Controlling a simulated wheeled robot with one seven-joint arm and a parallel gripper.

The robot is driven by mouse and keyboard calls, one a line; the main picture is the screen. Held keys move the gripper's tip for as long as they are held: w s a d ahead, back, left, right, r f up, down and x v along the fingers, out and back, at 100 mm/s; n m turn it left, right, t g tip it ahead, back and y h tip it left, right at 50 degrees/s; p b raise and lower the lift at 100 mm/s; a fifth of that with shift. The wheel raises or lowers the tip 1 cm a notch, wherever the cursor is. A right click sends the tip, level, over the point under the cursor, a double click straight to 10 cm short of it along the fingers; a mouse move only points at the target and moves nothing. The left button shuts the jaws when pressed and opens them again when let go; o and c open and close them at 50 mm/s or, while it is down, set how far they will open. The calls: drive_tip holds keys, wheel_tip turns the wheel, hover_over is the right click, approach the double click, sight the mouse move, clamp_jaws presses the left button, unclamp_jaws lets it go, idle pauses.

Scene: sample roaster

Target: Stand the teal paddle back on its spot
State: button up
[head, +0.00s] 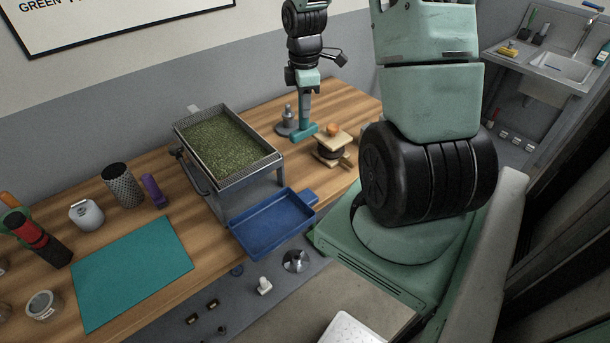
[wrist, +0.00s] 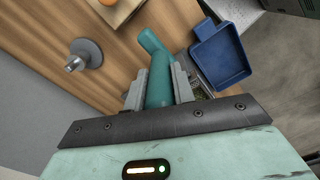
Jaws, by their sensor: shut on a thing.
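The teal paddle (head: 304,130) is upright below my gripper (head: 306,84) in the head view, its wider foot at or just above the wooden bench. I cannot tell whether it touches the bench. In the wrist view my gripper (wrist: 159,86) is shut on the paddle (wrist: 155,62), with one grey finger on each side of its handle. A grey round base with a metal post (head: 287,122) stands just left of the paddle; it also shows in the wrist view (wrist: 86,52). No marked spot for the paddle is clear in either view.
A wooden block stack (head: 331,150) with an orange top piece is close to the right of the paddle. A mesh tray of green beans (head: 277,156) stands on the left, with a blue tray (head: 310,206) in front. A teal mat (head: 130,270) lies further left.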

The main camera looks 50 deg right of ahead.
wheel_tip(320, 180, down, 4)
drive_tip(key=b, duration=0.3)
drive_tip(key=shift+w+d+f, duration=0.1)
drive_tip(key=shift+d+f, duration=0.05)
wheel_tip(320, 180, down, 10)
drive_tip(key=shift+p, duration=0.4)
drive_tip(key=shift+f, duration=0.2)
drive_tip(key=o, duration=1)
